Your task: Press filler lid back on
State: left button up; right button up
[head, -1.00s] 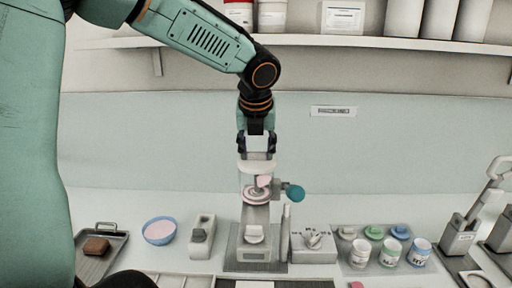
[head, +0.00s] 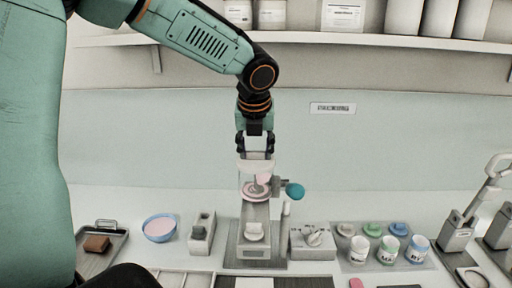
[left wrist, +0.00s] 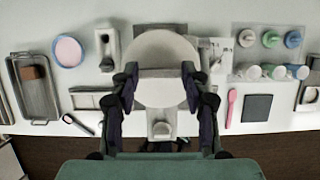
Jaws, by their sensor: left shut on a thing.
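The cream mill (head: 255,232) stands upright at the middle of the counter, with a pink cream-coated disc (head: 257,189) near its top and a teal knob (head: 294,191) at its right. The white filler lid (head: 257,166) is at the top of the mill, directly under my left gripper (head: 256,155). In the left wrist view the lid is a broad pale disc (left wrist: 163,60) between the fingers, which close on its sides. Whether the lid is fully seated cannot be told. My right gripper is not in view.
A tray with a brown block (head: 96,243), a blue bowl of pink cream (head: 160,228) and a grey holder (head: 200,232) stand left. A switch box (head: 312,241) and several jars with coloured lids (head: 388,250) stand right. A shelf (head: 300,40) runs behind my arm.

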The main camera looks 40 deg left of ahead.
pick_arm(q)
jog(key=shift+f, duration=0.2)
dwell(0.6)
jog(key=o, duration=1.1)
jog(key=shift+o, duration=0.2)
jog(key=o, duration=0.5)
jog(key=shift+r+p, duration=0.1)
jog(key=shift+p, duration=0.2)
jog(key=shift+r+p, duration=2.25)
jog(key=shift+p, duration=0.35)
